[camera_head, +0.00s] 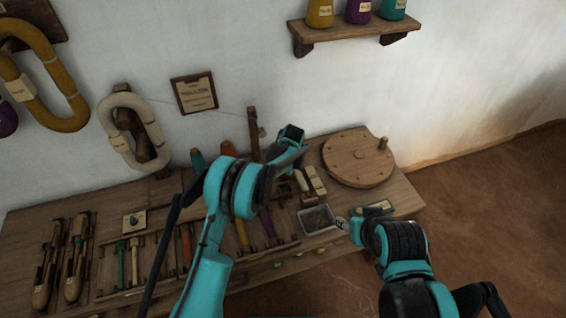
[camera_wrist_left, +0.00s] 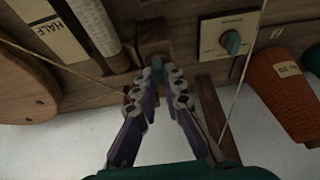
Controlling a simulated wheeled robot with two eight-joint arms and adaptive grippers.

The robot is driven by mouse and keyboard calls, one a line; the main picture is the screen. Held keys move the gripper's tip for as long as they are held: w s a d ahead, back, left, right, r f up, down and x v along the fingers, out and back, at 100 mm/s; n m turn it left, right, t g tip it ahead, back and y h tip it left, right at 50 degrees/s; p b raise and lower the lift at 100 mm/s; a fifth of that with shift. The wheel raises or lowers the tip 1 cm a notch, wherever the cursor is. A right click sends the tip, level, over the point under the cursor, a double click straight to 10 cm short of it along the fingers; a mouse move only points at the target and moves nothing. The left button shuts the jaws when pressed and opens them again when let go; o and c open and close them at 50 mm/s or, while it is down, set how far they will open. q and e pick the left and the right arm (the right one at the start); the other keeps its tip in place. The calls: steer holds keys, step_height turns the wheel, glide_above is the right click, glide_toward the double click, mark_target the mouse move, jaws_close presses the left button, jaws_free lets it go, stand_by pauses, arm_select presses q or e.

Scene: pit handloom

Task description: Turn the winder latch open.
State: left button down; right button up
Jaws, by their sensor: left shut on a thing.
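The winder latch (camera_wrist_left: 156,66) is a small dark greenish piece in front of a wooden block (camera_wrist_left: 152,38) in the left wrist view. My left gripper (camera_wrist_left: 157,82) is shut on it, its two purple-grey fingers on either side, covering most of it. In the head view my left gripper (camera_head: 290,152) is over the back of the bench, beside an upright wooden post (camera_head: 253,135); its fingertips and the latch are hidden there. My right gripper (camera_head: 342,223) is low at the bench's front right, beside a small metal tray (camera_head: 316,219); its fingers are too small to judge.
A round wooden disc (camera_head: 357,160) with a peg lies at the bench's right. Shuttles (camera_head: 75,258) and several bobbins lie at left and middle. In the left wrist view a card with a teal knob (camera_wrist_left: 232,42) and an orange cone (camera_wrist_left: 284,92) are close on the right. Threads cross nearby.

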arm_select(q)
steer(key=c, duration=1.6)
jaws_free()
steer(key=v, duration=1.2)
